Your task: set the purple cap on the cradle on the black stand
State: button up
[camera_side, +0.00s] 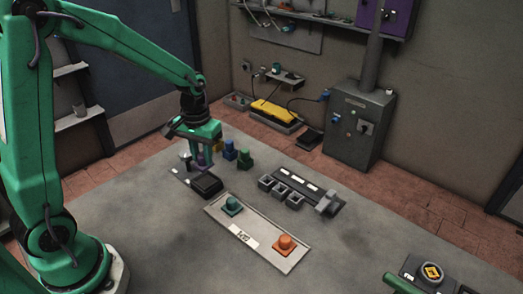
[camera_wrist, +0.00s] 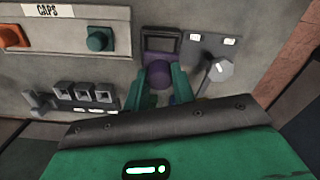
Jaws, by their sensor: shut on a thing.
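My gripper (camera_wrist: 160,88) has its two green fingers closed on the sides of the purple cap (camera_wrist: 160,74). In the side view my gripper (camera_side: 204,166) points down behind the black stand, and only a little purple shows there. The black stand (camera_side: 206,187) is low and dark. In the wrist view the black stand (camera_wrist: 161,28) lies just beyond the cap, with a greyish-purple recess in its face. The cap appears at the near edge of the stand; I cannot tell whether they touch.
A pale tray (camera_side: 222,222) marked CAPS holds a green cap (camera_side: 232,205) and an orange cap (camera_side: 284,244). A dark rack (camera_side: 308,187) with grey square sockets stands right of it. Blue, yellow and green pieces (camera_side: 245,159) stand close behind my gripper. A plate with a grey knob (camera_wrist: 219,69) lies beside the stand.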

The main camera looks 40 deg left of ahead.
aim_at(204, 168)
jog(key=shift+f, duration=0.2)
jog(key=shift+f, duration=2.2)
jog(key=shift+f, duration=0.45)
jog(key=o, duration=1.1)
jog(key=shift+c, duration=0.2)
jog(key=shift+r, duration=0.1)
jog(key=shift+r, duration=3.8)
